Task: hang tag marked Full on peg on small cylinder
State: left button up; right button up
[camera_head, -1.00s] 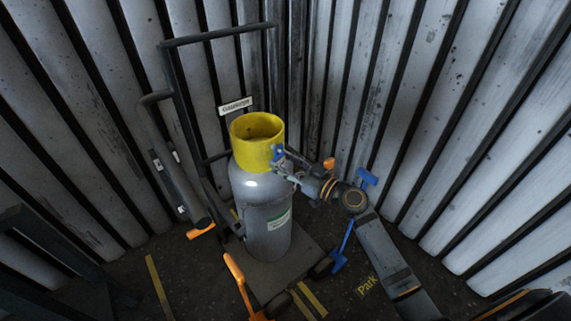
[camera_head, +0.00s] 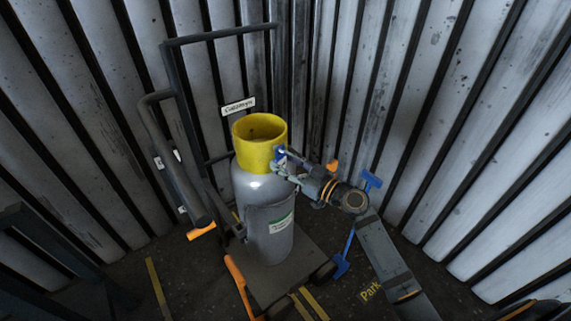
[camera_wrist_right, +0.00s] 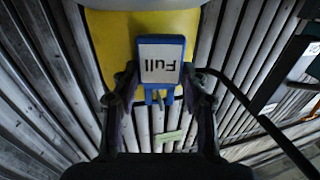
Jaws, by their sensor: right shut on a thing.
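The small grey cylinder (camera_head: 268,230) with a yellow collar (camera_head: 252,160) stands upright on a hand truck. The collar also shows in the right wrist view (camera_wrist_right: 110,35). My right gripper (camera_head: 284,160) is at the right side of the collar. It is shut on the blue-framed tag (camera_wrist_right: 162,60), whose white face reads "Full", upside down in the right wrist view. The tag also shows as a small blue patch in the head view (camera_head: 280,153). The tag is in front of the collar; I cannot tell whether they touch. The peg is hidden. My left gripper is not in view.
The hand truck's dark frame (camera_head: 222,38) rises behind the cylinder. A small sign (camera_head: 238,106) is on the corrugated wall (camera_head: 420,120), which closes in behind. Orange (camera_head: 236,270) and blue (camera_head: 343,262) handled parts are near the truck. Dark floor (camera_head: 200,285) shows in front.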

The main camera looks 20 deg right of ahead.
dwell(0.4)
jog(key=o, duration=1.2)
jog(key=v, duration=0.7)
jog(key=shift+s+d, duration=0.15)
jog(key=shift+s, duration=0.1)
jog(key=shift+f, duration=0.1)
